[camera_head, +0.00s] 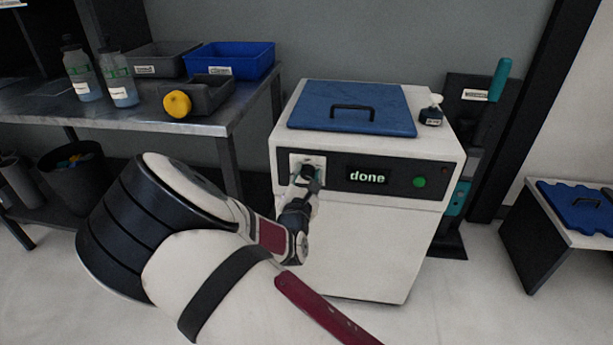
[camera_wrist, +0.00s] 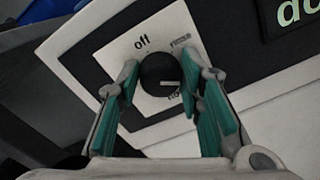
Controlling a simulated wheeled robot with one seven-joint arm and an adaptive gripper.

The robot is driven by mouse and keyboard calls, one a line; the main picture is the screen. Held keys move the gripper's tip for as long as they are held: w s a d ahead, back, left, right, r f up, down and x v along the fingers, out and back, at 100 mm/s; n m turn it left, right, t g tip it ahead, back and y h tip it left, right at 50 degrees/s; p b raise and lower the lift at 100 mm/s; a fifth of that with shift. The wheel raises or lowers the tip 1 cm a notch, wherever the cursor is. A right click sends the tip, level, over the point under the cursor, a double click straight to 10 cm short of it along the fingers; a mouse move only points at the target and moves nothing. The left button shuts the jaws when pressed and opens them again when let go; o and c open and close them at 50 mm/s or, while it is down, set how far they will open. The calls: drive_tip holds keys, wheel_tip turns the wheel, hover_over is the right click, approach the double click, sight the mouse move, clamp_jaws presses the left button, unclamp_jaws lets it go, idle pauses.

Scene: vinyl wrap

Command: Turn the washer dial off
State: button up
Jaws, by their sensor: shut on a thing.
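The washer (camera_head: 372,245) is a white box with a blue lid and a dark front panel. Its display (camera_head: 367,175) reads "done". The washer dial (camera_wrist: 158,70) is a round black knob on a white plate (camera_wrist: 188,22). Another label below the dial is partly hidden. My gripper (camera_wrist: 168,82) is shut on the dial, with a teal-padded finger on each side. In the head view my gripper (camera_head: 304,182) covers part of the plate.
A green button (camera_head: 419,182) is right of the display. A small dark bottle (camera_head: 431,116) stands on the washer top. A metal table (camera_head: 60,112) at the left holds bottles, bins and a yellow thing (camera_head: 177,104). A bench (camera_head: 560,225) stands at the right.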

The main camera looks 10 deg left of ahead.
drive_tip(key=shift+r+p, duration=0.1)
drive_tip(key=shift+p, duration=0.2)
drive_tip(key=shift+r+n+p, duration=0.1)
drive_tip(key=shift+n+p, duration=0.8)
drive_tip(key=shift+p, duration=0.3)
drive_tip(key=n+p, duration=0.2)
drive_tip(key=p, duration=0.1)
drive_tip(key=shift+n, duration=0.3)
drive_tip(key=n+p, duration=0.5)
drive_tip(key=n, duration=0.1)
drive_tip(key=shift+a, duration=0.15)
drive_tip(key=n+p, duration=0.1)
drive_tip(key=n, duration=0.2)
drive_tip(key=n+p, duration=0.1)
drive_tip(key=n, duration=0.2)
drive_tip(key=shift+a+f+n+p, duration=0.1)
drive_tip(key=shift+f+n+p, duration=0.1)
drive_tip(key=shift+n+p, duration=0.2)
drive_tip(key=n+p, duration=0.1)
drive_tip(key=n, duration=0.5)
drive_tip(key=shift+f+n, duration=0.15)
drive_tip(key=shift+n, duration=0.15)
